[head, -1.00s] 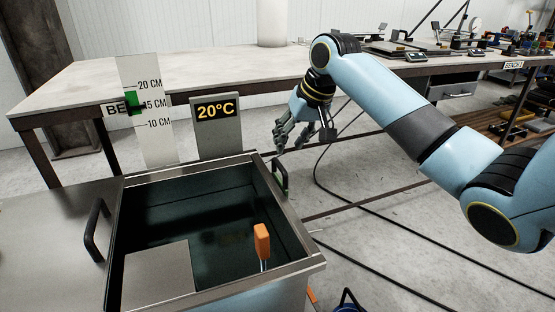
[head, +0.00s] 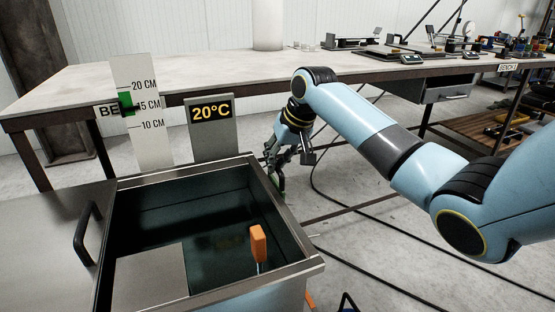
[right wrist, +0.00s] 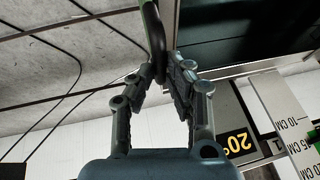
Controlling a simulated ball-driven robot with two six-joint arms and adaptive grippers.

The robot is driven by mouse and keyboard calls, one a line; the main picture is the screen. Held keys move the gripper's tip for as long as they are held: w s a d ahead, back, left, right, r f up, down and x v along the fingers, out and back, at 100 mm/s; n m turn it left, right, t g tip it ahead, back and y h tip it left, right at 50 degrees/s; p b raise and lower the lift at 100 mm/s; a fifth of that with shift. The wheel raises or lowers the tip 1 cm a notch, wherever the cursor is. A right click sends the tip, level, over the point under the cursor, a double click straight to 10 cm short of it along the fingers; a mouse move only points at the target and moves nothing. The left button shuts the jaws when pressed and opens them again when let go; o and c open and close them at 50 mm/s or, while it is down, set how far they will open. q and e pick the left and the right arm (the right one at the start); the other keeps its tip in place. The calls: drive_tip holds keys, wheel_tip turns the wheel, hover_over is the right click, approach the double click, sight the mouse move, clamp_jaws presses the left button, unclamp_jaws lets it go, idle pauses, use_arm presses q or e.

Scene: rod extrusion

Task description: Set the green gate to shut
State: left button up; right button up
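A dark handle with a green stripe, the only green handle I see, stands at the right rim of the steel tank (head: 297,232). In the head view it is mostly hidden by my right gripper (head: 274,168). In the right wrist view the green-striped handle (right wrist: 153,28) runs down between the two fingers of my right gripper (right wrist: 164,76), which are drawn in close on both sides of it. I take the gripper as shut on it. My left gripper is not in view.
An orange handle (head: 258,244) stands inside the tank. A black handle (head: 86,234) is on the left cover. Behind the tank stand a 20°C sign (head: 212,127) and a centimetre scale (head: 150,150) with a green marker (head: 126,103). A long bench (head: 220,72) runs behind; cables cross the floor.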

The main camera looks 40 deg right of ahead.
sight(278, 171)
clamp_jaws()
drive_tip(key=shift+s+f, duration=0.1)
drive_tip(key=shift+f, duration=1.4)
drive_tip(key=o, duration=0.7)
unclamp_jaws()
drive_tip(key=shift+r, duration=0.1)
drive_tip(key=v, duration=1.1)
drive_tip(key=shift+r, duration=0.4)
drive_tip(key=shift+s, duration=0.1)
